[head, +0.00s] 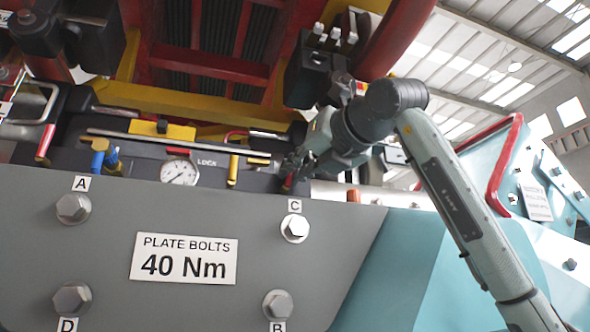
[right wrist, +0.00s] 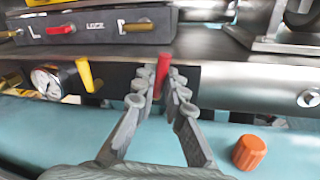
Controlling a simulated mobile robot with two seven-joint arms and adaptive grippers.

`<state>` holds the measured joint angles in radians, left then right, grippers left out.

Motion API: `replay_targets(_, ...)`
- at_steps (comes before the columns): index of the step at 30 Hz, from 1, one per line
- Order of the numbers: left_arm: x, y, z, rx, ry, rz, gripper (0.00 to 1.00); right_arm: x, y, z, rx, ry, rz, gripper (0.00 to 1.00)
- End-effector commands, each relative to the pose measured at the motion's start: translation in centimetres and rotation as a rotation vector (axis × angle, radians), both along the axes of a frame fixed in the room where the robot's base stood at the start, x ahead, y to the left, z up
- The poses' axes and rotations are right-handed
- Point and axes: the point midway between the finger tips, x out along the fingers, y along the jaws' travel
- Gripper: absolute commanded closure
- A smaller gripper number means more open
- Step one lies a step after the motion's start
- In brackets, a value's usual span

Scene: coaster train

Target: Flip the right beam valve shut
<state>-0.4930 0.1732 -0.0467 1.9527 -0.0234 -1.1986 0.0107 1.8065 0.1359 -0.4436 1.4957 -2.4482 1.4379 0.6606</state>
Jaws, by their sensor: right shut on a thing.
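My right gripper (head: 291,168) comes in from the right in the head view, at the right end of the dark beam. In the right wrist view, its two fingers (right wrist: 160,88) are closed around a red valve handle (right wrist: 162,72), which points upward between the fingertips. The handle's lower end is hidden by the fingers. In the head view, a bit of the same red handle (head: 288,182) shows below the fingertips. I cannot tell how far the valve is turned. My left gripper is not in view.
A yellow handle (right wrist: 85,74) and a pressure gauge (right wrist: 46,80) sit left of the gripper. An orange knob (right wrist: 249,152) is at the lower right. A LOCK panel (right wrist: 95,28) is above. A grey plate (head: 120,230) with large bolts stands in front.

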Motion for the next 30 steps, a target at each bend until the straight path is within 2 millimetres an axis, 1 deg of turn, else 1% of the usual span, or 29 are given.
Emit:
replay_targets(1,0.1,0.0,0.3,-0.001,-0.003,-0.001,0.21,-0.1,0.0,0.2,-0.02,-0.007,-0.001,1.0)
replay_targets(2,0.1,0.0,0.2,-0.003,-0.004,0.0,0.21,-0.1,0.0,0.4,-0.041,-0.015,-0.002,1.0)
replay_targets(4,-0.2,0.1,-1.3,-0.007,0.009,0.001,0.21,-0.2,0.2,0.6,-0.109,-0.037,-0.005,1.0)
replay_targets(6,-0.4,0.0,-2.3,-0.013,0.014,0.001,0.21,-0.2,0.3,0.6,-0.176,-0.059,-0.004,1.0)
replay_targets(9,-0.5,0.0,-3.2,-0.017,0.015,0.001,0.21,-0.3,0.6,0.5,-0.239,-0.079,-0.003,1.0)
replay_targets(18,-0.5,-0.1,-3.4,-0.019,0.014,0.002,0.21,-0.3,0.7,0.3,-0.253,-0.085,0.0,1.0)
replay_targets(19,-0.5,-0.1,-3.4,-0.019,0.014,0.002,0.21,-0.3,0.7,0.3,-0.253,-0.085,0.0,0.86)
replay_targets(23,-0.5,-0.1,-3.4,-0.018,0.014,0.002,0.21,-0.3,0.7,0.3,-0.252,-0.084,0.0,0.69)
replay_targets(24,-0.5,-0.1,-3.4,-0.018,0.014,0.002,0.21,-0.3,0.7,0.3,-0.252,-0.084,0.0,0.68)
replay_targets(30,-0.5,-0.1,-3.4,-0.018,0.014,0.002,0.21,-0.3,0.7,0.2,-0.252,-0.083,0.0,0.68)
